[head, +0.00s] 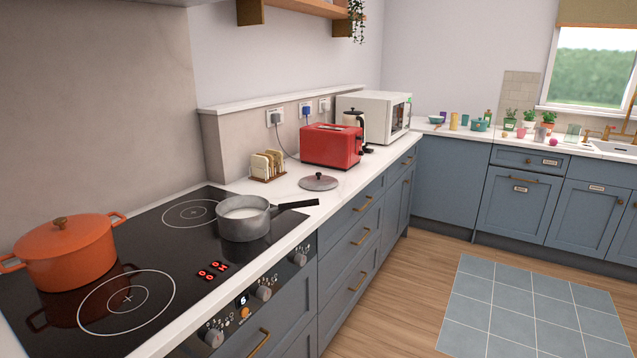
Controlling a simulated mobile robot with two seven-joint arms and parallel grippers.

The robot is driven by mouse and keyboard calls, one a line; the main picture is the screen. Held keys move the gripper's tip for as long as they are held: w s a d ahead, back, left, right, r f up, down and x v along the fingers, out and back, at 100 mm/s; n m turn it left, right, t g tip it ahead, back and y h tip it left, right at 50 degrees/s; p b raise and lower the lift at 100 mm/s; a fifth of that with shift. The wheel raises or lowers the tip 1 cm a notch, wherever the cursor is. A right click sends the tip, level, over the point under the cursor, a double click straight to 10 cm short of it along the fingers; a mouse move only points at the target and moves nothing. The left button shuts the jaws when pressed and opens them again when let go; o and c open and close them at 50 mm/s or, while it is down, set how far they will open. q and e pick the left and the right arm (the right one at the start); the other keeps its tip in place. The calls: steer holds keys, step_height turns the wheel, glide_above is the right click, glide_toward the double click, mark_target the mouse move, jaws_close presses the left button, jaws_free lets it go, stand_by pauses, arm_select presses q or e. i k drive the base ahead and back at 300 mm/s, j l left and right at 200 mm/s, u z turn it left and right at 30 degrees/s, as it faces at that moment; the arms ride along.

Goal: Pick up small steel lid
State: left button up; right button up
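The small steel lid (318,182) lies flat on the white counter, in front of the red toaster and right of the hob. It is round and grey with a dark knob on top. Nothing covers it. A small grey saucepan (243,221) with a black handle stands on the hob without a lid, and something pale is inside it. The pan's handle points right, toward the counter just nearer than the lid. Neither of my grippers shows in the head view.
A red toaster (331,146) and a toast rack (268,166) stand behind the lid. An orange pot (67,252) is on the hob (128,298) at left. A kettle and a white microwave (374,115) stand farther back. The floor before the drawers is clear.

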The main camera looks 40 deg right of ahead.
mark_target(317, 182)
steer(key=i+l+u, duration=0.1)
steer(key=l, duration=0.4)
steer(key=i+l+u, duration=0.1)
steer(key=i+l, duration=0.15)
steer(key=l, duration=0.25)
steer(key=i+l+u, duration=0.1)
steer(key=l, duration=0.4)
steer(key=i+l+u, duration=0.1)
steer(key=l, duration=0.45)
steer(key=i+l+u, duration=0.15)
steer(key=l, duration=0.35)
steer(key=i+l+u, duration=0.1)
steer(key=l, duration=0.45)
